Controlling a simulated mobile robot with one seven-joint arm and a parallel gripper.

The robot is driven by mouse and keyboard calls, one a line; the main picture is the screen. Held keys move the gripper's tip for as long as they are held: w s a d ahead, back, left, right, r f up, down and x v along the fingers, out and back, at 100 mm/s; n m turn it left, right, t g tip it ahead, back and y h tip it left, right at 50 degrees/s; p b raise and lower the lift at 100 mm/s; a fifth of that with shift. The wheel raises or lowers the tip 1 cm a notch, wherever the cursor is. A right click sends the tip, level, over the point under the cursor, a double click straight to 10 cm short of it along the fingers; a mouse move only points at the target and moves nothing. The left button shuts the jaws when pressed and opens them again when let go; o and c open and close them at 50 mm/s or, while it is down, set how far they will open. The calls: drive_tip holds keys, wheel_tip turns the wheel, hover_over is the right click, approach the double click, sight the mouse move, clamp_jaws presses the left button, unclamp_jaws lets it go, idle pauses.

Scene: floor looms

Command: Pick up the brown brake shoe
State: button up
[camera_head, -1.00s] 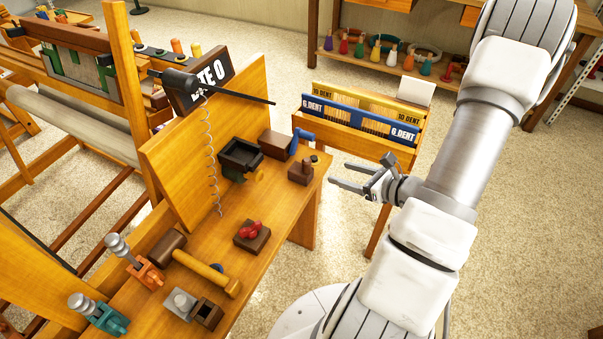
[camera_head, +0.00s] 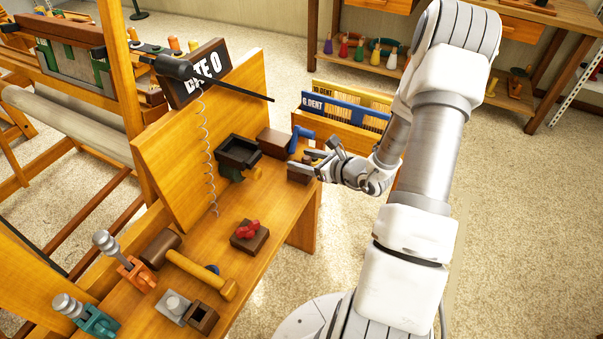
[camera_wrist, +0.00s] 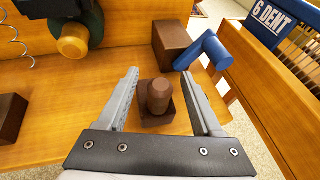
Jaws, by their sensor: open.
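The brown brake shoe (camera_head: 299,174) appears to be the brown block with a round brown knob on top, upright at the right end of the wooden bench. In the head view my gripper (camera_head: 299,163) is over it and partly hides it. In the wrist view the brown brake shoe (camera_wrist: 157,101) lies between the two open fingers of my gripper (camera_wrist: 160,74), a little nearer the palm than the fingertips. No contact shows, and I cannot tell how high the fingers are above it. The gripper holds nothing.
A brown block with a blue handle (camera_head: 303,134) stands just behind. A dark box-shaped fixture (camera_head: 238,155) is to the left. A brown block with a red top (camera_head: 249,236) and a mallet (camera_head: 205,275) lie nearer. A reed rack (camera_head: 345,125) stands beyond the bench's right end.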

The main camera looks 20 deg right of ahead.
drive_tip(key=shift+x, duration=1.1)
clamp_jaws()
drive_tip(key=shift+r, duration=0.15)
